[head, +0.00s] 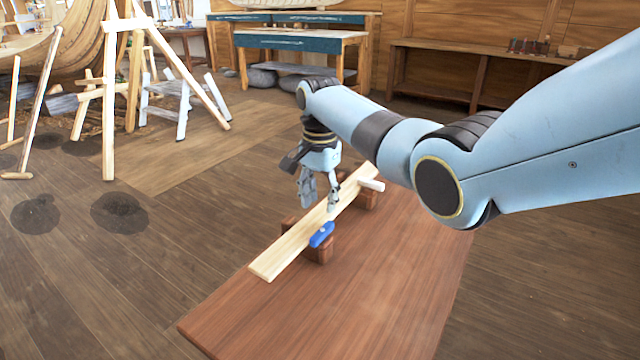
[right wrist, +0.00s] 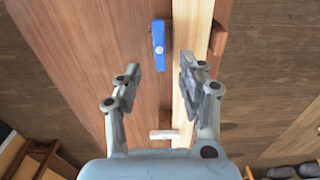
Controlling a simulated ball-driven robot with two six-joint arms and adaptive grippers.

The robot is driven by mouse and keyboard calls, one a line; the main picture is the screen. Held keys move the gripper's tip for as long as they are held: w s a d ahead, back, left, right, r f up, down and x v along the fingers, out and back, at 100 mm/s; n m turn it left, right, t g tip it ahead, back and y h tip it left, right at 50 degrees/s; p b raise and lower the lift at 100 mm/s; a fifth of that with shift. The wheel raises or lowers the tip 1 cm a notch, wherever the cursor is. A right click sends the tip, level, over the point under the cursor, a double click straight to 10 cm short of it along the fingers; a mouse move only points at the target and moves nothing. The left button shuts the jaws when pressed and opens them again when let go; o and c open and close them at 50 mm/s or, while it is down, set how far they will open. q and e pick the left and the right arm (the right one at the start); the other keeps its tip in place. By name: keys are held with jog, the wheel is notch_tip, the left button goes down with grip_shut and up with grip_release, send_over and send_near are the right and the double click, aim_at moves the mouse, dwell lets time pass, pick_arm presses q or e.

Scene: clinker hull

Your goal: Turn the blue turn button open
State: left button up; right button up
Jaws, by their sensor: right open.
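The blue turn button (head: 321,235) sits on a brown block at the near part of a pale plank (head: 277,258). In the right wrist view the blue button (right wrist: 159,38) lies lengthwise along the plank's edge, beside the plank (right wrist: 193,30) and not across it. My right gripper (head: 320,200) hangs over the plank, fingers down, beyond the blue button. In the right wrist view its fingers (right wrist: 160,76) are apart with nothing between them, and the blue button shows ahead of the gap. My left gripper is not in view.
The brown tabletop (head: 350,300) is otherwise bare. A wooden trestle (head: 110,90) and a workbench (head: 300,40) stand well behind.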

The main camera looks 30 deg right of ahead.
notch_tip(320, 180, up, 4)
jog(key=shift+f, duration=0.15)
dwell(0.6)
